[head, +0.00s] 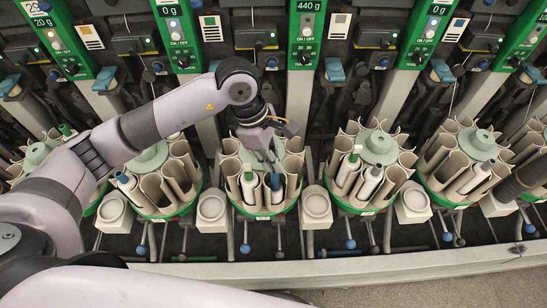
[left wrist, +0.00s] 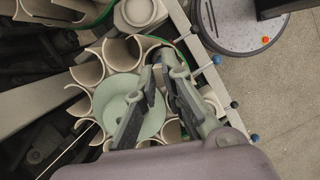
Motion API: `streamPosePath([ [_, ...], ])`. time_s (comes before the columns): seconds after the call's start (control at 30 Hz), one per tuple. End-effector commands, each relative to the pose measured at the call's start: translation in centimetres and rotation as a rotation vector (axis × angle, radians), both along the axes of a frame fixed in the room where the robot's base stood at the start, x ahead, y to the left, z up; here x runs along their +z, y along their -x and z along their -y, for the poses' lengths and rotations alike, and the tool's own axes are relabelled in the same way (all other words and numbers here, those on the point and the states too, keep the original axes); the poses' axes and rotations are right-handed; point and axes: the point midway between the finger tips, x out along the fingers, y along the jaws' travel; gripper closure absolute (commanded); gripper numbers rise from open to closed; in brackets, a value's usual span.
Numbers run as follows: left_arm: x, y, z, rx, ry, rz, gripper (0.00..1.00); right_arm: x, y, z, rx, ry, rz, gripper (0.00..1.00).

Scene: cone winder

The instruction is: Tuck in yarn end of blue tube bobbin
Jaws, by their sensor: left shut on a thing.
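My left gripper (head: 268,163) reaches down from above over the middle green-rimmed carousel (head: 262,213). A blue-tipped tube bobbin (head: 276,186) stands upright in a front pocket of this carousel, just below the fingertips. A white bobbin (head: 249,188) stands to its left. In the left wrist view my left gripper's fingers (left wrist: 158,66) come close together at their tips, beyond the pale green hub (left wrist: 118,108). What they pinch is thin, likely the yarn end, and too small to make out. My right gripper is not in view.
Green control panels (head: 305,35) line the back. Thin levers with ball knobs (head: 350,243) stick out along the front rail.

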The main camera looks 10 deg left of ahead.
Motion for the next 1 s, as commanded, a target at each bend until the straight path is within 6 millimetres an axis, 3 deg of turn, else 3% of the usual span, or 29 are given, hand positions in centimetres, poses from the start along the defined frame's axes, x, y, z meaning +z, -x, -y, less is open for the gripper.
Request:
streamPosePath([
  [0.97,-0.20,-0.01,-0.02,0.000,0.000,0.000,0.99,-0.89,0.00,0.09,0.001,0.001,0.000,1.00],
  [1.0,-0.20,-0.01,-0.02,0.000,0.000,0.000,0.89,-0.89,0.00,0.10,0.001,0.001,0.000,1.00],
])
